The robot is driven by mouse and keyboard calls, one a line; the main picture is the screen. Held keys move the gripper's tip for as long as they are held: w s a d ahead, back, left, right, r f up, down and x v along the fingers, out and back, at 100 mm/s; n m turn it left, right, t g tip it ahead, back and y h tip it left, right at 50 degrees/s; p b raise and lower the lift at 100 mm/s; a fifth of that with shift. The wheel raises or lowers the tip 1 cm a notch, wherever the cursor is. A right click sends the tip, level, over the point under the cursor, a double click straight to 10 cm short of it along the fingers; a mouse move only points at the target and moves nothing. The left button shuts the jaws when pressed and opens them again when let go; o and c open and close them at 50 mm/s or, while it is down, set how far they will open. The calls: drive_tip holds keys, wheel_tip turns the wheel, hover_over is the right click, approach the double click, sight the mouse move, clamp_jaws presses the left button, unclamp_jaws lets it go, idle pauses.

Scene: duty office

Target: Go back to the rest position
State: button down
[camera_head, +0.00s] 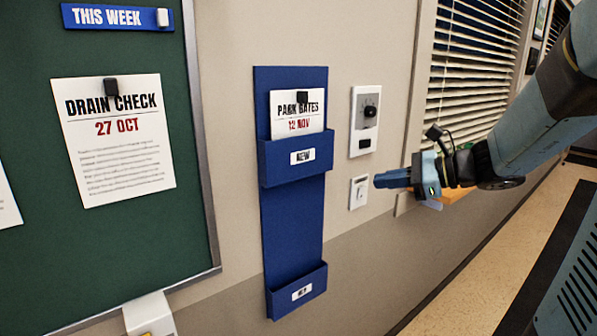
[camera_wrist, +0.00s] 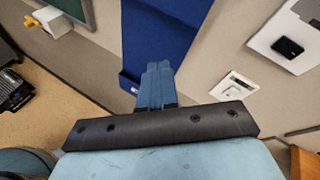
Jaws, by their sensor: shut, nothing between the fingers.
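My gripper (camera_head: 393,179) is shut and empty. In the head view it points left, in front of the wall beside the light switch (camera_head: 358,191). In the wrist view its closed fingers (camera_wrist: 155,82) stand against the blue wall holder. The arm reaches in from the right side of the head view. I cannot tell the exact gap between the fingertips and the wall.
A blue wall holder (camera_head: 291,235) with a "PARK GATES" card (camera_head: 297,112) in its upper pocket hangs left of my gripper. A dial panel (camera_head: 365,121) is above the switch. A green board (camera_head: 120,235) is at left, a window with blinds (camera_head: 470,70) at right. Floor (camera_head: 520,225) shows at right.

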drive_tip(key=s+a+f+n+g+h, duration=0.1)
drive_tip(key=s+f+n+g+h, duration=0.15)
drive_tip(key=s+n, duration=0.3)
drive_tip(key=s+a+f+n+g+h, duration=0.1)
drive_tip(key=s+n+g+h, duration=0.1)
drive_tip(key=s+n+h, duration=0.4)
drive_tip(key=s+d+r+n+t+h, duration=0.2)
drive_tip(key=s+d+n+t+h, duration=0.1)
drive_tip(key=s+d+n, duration=0.2)
drive_tip(key=shift+s+d+n+h, duration=0.2)
drive_tip(key=shift+s+n+h, duration=0.25)
drive_tip(key=shift+n, duration=0.9)
drive_tip(key=shift+s, duration=0.1)
